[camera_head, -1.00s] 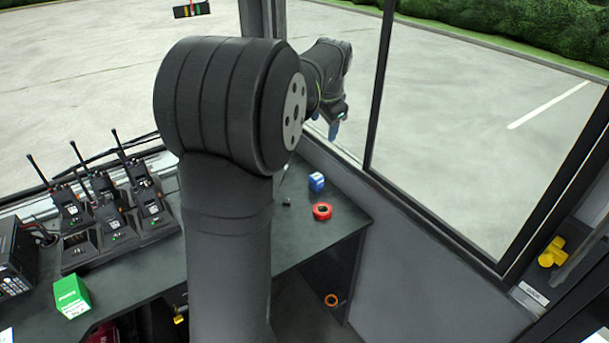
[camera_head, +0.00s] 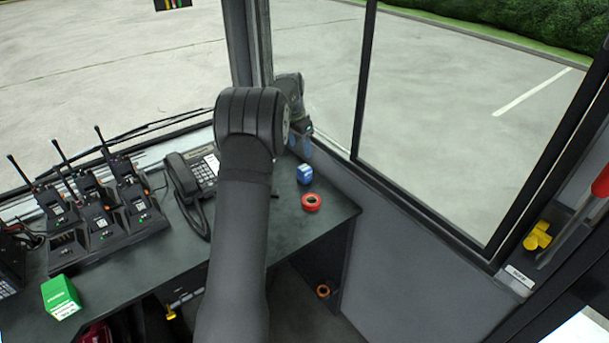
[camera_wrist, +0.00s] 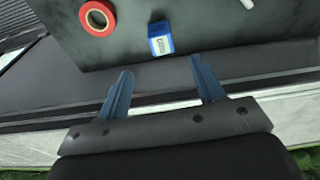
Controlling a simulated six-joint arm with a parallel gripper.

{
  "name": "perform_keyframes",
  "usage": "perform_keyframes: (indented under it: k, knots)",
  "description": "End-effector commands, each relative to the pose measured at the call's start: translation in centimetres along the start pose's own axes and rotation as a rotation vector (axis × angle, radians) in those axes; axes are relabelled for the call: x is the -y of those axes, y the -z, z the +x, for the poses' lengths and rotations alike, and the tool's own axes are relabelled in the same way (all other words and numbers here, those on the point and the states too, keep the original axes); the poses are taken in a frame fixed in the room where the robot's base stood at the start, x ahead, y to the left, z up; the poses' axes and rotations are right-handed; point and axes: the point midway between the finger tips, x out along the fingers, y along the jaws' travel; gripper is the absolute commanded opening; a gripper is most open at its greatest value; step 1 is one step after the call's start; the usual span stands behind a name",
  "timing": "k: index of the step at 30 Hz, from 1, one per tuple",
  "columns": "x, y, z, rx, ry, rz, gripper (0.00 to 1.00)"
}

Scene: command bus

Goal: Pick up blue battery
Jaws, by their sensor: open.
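A small blue battery with a white label (camera_head: 305,174) stands on the dark desk near its far right edge, below the window. It also shows in the wrist view (camera_wrist: 160,38), beyond my fingertips and roughly between them. My gripper (camera_wrist: 163,82) has two blue fingers spread wide with nothing between them. In the head view my gripper (camera_head: 301,146) is just behind and above the battery, partly hidden by my arm.
A red tape roll (camera_head: 311,202) lies close in front of the battery; it also shows in the wrist view (camera_wrist: 97,18). A desk phone (camera_head: 193,182), a radio charger rack (camera_head: 107,228) and a green box (camera_head: 61,297) are to the left. The window frame (camera_head: 362,75) borders the desk on the right.

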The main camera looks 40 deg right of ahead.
Motion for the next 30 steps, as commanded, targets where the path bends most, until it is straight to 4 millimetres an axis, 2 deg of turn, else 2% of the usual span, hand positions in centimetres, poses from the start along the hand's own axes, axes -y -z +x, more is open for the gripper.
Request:
perform_keyframes:
  k: [3,9,20,27,30]
  knots:
    - [0.0,0.0,2.8,0.001,-0.001,0.000,0.62]
    - [0.0,0.0,6.6,0.001,-0.001,0.000,0.62]
    - [0.0,0.3,9.1,0.000,0.001,0.001,0.62]
    - [0.0,0.6,12.6,-0.001,0.000,0.001,0.62]
    - [0.1,0.7,13.1,-0.003,0.002,0.002,0.62]
